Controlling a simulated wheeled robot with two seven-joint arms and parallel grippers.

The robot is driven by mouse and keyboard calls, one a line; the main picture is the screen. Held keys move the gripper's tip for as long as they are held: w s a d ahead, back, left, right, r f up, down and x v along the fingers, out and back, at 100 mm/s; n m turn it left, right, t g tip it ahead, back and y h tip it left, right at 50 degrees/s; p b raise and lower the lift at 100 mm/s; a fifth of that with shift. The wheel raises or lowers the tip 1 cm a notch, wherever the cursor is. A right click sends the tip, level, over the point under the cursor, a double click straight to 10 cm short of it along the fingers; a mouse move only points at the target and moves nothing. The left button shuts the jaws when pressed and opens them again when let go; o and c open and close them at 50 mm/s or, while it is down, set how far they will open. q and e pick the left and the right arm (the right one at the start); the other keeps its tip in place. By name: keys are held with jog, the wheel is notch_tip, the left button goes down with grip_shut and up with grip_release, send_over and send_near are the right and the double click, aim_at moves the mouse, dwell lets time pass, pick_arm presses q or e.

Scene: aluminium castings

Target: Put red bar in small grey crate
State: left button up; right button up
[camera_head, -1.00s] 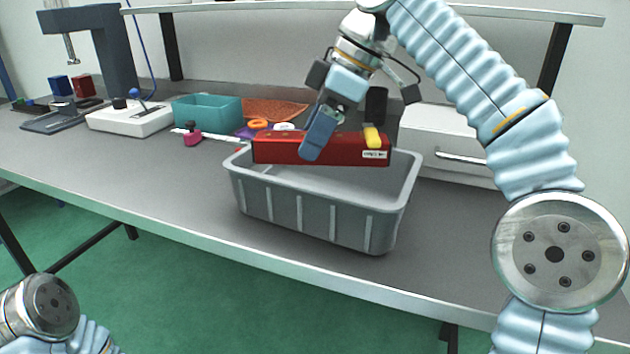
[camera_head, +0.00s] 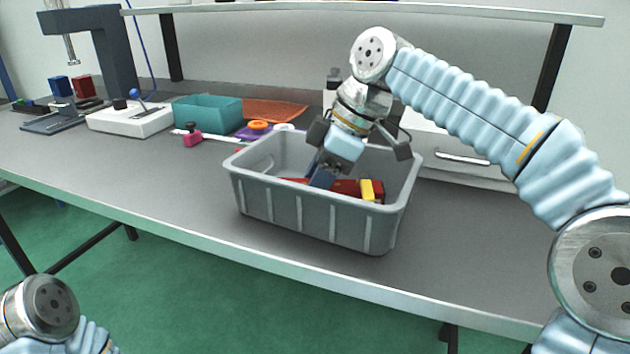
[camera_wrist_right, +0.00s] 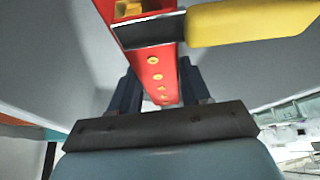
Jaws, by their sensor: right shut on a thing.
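The red bar (camera_head: 345,187) is inside the small grey crate (camera_head: 300,216), low between its walls, its lower part hidden by the front wall. It has a yellow piece (camera_head: 368,190) near its right end. My right gripper (camera_head: 321,178) reaches down into the crate and is shut on the red bar. In the right wrist view the red bar (camera_wrist_right: 158,75) runs between the two dark fingers (camera_wrist_right: 160,90), with the yellow piece (camera_wrist_right: 250,22) sticking out to the right. Only a joint of my left arm shows at the lower left of the head view; the left gripper is out of view.
Behind the crate lie an orange ring (camera_head: 258,125) and an orange mat (camera_head: 275,109). A teal bin (camera_head: 207,111), a white box with a lever (camera_head: 130,119) and a dark press (camera_head: 100,50) stand to the left. The bench front (camera_head: 150,180) is clear left of the crate.

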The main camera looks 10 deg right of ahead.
jog(key=o, duration=1.2)
jog(key=v, duration=1.2)
